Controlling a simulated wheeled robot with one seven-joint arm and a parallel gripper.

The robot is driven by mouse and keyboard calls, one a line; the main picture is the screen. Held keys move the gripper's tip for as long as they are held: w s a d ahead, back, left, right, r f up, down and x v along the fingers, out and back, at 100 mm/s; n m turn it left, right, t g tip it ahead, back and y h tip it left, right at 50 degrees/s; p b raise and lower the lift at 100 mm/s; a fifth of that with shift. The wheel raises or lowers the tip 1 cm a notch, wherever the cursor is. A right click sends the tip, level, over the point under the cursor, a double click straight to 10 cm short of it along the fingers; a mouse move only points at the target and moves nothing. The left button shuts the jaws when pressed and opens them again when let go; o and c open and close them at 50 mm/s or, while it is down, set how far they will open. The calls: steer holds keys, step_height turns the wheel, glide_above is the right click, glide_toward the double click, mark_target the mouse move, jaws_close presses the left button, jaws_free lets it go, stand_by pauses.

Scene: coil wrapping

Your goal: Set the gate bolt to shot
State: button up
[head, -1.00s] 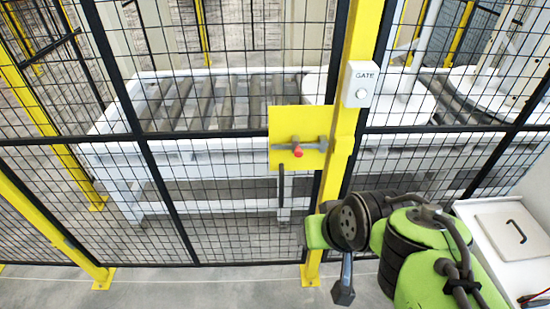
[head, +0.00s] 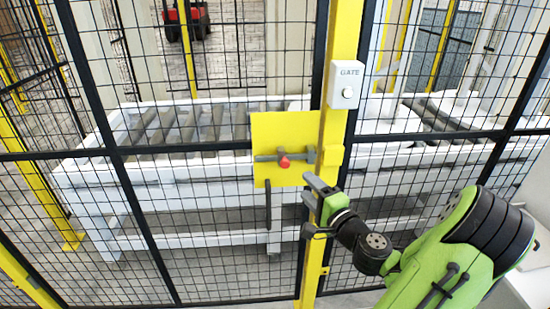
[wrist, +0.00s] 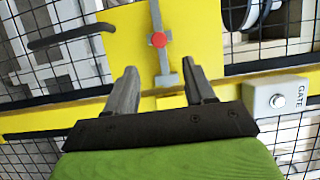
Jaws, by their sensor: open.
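The gate bolt (head: 270,158) is a grey bar with a red knob (head: 284,161), lying across a yellow plate (head: 267,125) on the mesh gate. Its right end lies close to the yellow post (head: 335,120); whether it enters the keeper there I cannot tell. In the wrist view the bolt (wrist: 157,20) runs up the picture, with the red knob (wrist: 158,40) beyond the fingers. My gripper (head: 313,190) is open and empty, just below and right of the bolt. In the wrist view my gripper (wrist: 163,85) has its fingers spread either side of the bolt's near end, apart from the knob.
A white box marked GATE (head: 345,84) with a round button is on the post above the bolt. A dark handle (head: 268,204) hangs below the plate. Behind the mesh stands a white roller conveyor (head: 160,170). A red machine (head: 187,18) is far back.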

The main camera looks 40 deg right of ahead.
mark_target(287, 166)
steer(key=p+x, duration=0.8)
steer(key=x, duration=0.5)
steer(key=shift+w+r, duration=0.15)
steer(key=shift+w, duration=0.5)
steer(key=shift+c, duration=0.3)
jaws_close()
steer(key=shift+s+d+f, duration=0.1)
steer(key=shift+f, duration=0.1)
